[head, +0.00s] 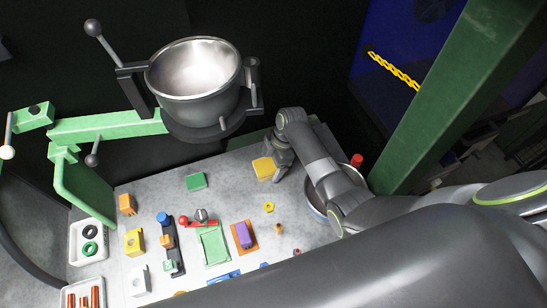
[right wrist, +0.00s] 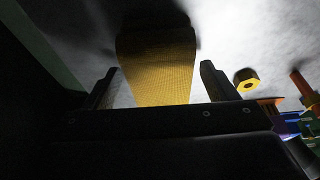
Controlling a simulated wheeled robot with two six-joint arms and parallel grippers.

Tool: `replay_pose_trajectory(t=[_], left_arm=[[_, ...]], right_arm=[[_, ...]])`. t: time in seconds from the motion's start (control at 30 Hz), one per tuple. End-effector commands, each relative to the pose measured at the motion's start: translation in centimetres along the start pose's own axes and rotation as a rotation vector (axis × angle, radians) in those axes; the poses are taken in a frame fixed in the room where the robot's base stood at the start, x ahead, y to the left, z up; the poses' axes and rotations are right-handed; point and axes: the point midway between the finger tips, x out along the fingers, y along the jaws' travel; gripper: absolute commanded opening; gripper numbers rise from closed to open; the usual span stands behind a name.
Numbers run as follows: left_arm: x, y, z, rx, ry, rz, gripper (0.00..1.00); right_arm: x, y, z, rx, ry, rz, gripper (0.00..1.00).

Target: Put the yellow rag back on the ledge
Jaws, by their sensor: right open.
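The yellow rag (head: 263,168) lies on the grey table near its back edge, beside my right gripper (head: 279,157). In the right wrist view the rag (right wrist: 157,62) is a ribbed yellow strip between my two open fingers, with a gap on each side. Its near end is hidden behind the gripper body. My right gripper is open and holds nothing. A green strip (head: 246,141) runs along the table's back edge; I cannot tell whether it is the ledge. My left gripper is out of view.
A metal pot (head: 195,75) sits in a holder on a green arm at the back left. A round bowl (head: 316,198) is partly hidden under my right arm. A green post (head: 440,95) stands right.

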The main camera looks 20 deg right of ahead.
Motion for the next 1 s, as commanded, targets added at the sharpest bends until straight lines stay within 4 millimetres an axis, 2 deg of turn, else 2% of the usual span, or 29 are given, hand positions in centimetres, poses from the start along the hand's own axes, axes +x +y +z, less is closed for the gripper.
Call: replay_pose_trajectory(t=[0.17, 0.5, 0.7, 0.83, 1.0], left_arm=[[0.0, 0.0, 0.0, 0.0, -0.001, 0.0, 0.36], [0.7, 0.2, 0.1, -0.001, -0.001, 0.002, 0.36], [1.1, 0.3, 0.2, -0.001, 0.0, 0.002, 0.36], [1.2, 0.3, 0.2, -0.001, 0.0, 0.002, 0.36], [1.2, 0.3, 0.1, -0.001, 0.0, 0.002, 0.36]], right_arm=[[-1.5, 0.1, 0.0, -0.001, 0.0, 0.004, 0.79], [-7.8, 0.1, 0.1, -0.002, -0.002, 0.005, 0.79], [-10.9, 0.1, 0.0, 0.0, -0.001, 0.003, 0.79], [-11.9, 0.1, 0.0, -0.001, 0.0, 0.001, 0.79], [-12.2, 0.0, -0.1, 0.0, 0.001, -0.001, 0.79]])
